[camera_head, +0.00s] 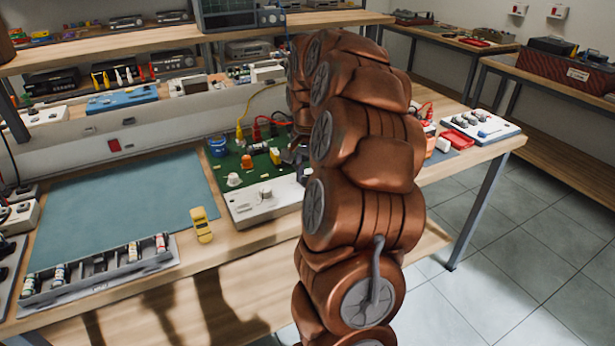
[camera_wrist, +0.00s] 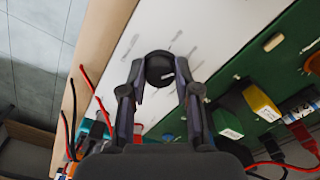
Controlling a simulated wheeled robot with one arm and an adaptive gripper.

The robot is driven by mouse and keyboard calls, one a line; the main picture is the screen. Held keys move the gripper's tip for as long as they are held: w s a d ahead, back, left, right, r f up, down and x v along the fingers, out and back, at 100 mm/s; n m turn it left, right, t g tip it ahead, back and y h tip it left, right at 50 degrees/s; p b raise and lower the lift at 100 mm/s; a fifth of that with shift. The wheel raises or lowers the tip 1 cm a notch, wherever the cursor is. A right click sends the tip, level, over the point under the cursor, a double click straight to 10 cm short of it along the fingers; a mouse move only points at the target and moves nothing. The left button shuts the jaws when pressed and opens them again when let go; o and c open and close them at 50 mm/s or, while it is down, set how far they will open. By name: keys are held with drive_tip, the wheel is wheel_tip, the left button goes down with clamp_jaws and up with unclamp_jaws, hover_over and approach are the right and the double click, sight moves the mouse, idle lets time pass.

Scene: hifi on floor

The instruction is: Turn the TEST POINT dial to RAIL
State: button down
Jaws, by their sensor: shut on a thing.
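A round black dial knob (camera_wrist: 159,66) sits on a white panel (camera_wrist: 205,30) in the wrist view. My gripper (camera_wrist: 160,78) is over the panel with one finger on each side of the knob, shut on it. A pale pointer mark shows on the knob's right side. The printing around the knob is too small and blurred to read, so I cannot tell which position it points to. In the head view, the white panel (camera_head: 262,207) fronts a green circuit board (camera_head: 228,165). My arm hides the dial and most of my gripper there.
Red and black leads (camera_wrist: 84,105) lie beside my gripper in the wrist view. The mat is clear.

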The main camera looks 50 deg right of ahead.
sight(308, 177)
drive_tip(key=n, duration=0.4)
drive_tip(key=shift+n, duration=2.2)
drive_tip(key=c, duration=0.8)
unclamp_jaws()
drive_tip(key=shift+r, duration=0.1)
wheel_tip(308, 177, up, 12)
drive_tip(key=shift+f, duration=0.1)
